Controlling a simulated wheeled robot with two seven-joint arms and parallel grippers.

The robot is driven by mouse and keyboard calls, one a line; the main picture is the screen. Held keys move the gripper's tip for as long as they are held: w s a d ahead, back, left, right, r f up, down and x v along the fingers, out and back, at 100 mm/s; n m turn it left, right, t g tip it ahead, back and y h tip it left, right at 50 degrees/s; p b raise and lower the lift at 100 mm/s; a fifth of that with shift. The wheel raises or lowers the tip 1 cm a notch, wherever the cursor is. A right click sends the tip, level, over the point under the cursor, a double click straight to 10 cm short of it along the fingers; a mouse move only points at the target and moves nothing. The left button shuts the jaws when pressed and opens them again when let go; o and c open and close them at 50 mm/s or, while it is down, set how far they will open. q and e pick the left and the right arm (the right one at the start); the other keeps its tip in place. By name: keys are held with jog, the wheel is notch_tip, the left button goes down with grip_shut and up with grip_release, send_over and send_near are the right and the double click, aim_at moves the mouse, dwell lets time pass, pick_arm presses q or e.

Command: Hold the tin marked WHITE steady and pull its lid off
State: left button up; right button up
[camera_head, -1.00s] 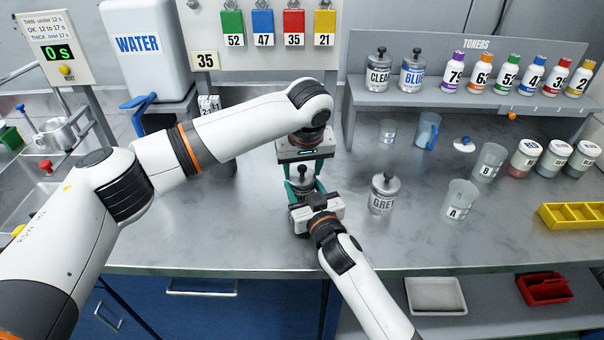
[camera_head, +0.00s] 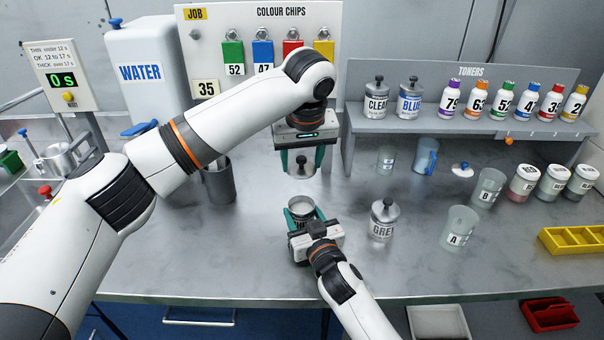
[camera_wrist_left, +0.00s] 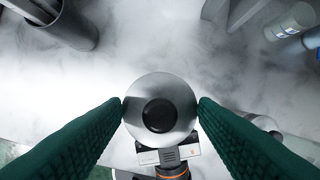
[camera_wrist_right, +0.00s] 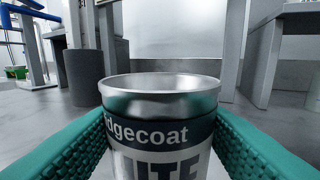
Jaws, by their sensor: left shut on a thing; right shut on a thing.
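The WHITE tin (camera_head: 302,212) stands upright on the bench with its top open and pale contents showing. In the right wrist view the tin (camera_wrist_right: 160,130) shows part of its label, ending in "ITE". My right gripper (camera_head: 303,218) is shut on the tin's body from the front. The lid (camera_head: 301,169), a metal disc with a dark knob, hangs in the air above and apart from the tin. My left gripper (camera_head: 301,172) is shut on the lid by its edges. In the left wrist view the lid (camera_wrist_left: 160,108) sits between the two green fingers.
The GREY tin (camera_head: 383,222), lidded, stands just right of the WHITE tin. Cup A (camera_head: 459,228) is further right. A dark grey cylinder (camera_head: 219,182) stands to the left.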

jog(key=o, duration=1.2)
jog(key=v, duration=1.2)
jog(key=shift+f, duration=0.1)
